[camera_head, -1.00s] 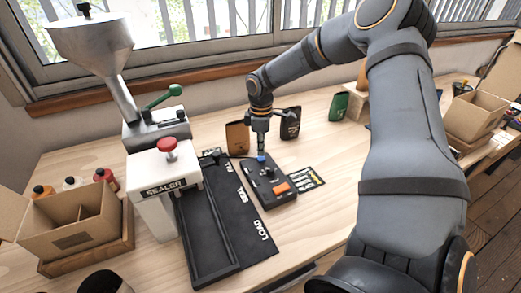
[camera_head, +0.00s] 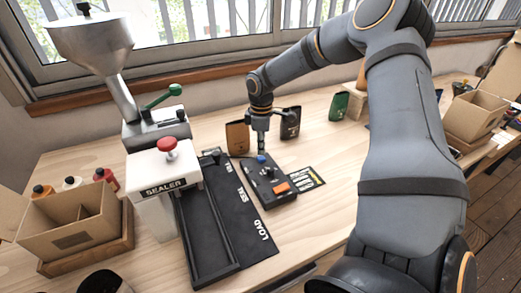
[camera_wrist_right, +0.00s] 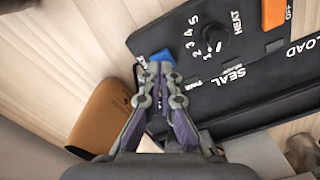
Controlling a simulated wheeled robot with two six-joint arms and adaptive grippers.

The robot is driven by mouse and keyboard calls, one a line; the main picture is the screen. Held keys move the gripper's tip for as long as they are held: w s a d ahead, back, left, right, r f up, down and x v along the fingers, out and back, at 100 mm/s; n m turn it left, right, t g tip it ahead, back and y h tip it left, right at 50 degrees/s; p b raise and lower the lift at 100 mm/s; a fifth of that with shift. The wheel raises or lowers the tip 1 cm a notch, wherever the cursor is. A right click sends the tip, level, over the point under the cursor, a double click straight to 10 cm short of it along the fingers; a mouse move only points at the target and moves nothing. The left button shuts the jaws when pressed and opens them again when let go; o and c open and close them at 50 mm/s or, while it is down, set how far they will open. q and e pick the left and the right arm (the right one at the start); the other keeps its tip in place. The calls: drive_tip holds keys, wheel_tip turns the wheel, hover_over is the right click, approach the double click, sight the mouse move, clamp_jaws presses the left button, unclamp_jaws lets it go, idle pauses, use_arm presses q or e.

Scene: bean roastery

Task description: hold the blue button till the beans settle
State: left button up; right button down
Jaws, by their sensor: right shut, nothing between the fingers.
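The blue button (camera_head: 261,158) sits at the far end of a black control box (camera_head: 268,192). My right gripper (camera_head: 262,152) points down at it, shut and empty. In the right wrist view the blue button (camera_wrist_right: 164,56) shows just beyond the closed fingertips (camera_wrist_right: 158,68), which overlap its near edge. I cannot tell whether they press it or hover just above. The box also has a dial marked HEAT (camera_wrist_right: 213,36) and an orange switch (camera_head: 281,187). No beans are visible. My left gripper is not in view.
A white sealer (camera_head: 160,195) with a red knob and a hopper (camera_head: 92,45) stands left of a black tray mat (camera_head: 258,250). Brown (camera_head: 238,138) and black (camera_head: 290,122) pouches stand behind the box. A cardboard box (camera_head: 75,222) and bottles are at left.

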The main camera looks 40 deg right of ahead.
sight(261, 157)
drive_tip(key=shift+f, duration=0.2)
drive_tip(key=shift+f+b, duration=1)
drive_tip(key=shift+r, duration=0.1)
idle(2.0)
wheel_tip(261, 157, up, 6)
drive_tip(key=p, duration=0.5)
idle(0.7)
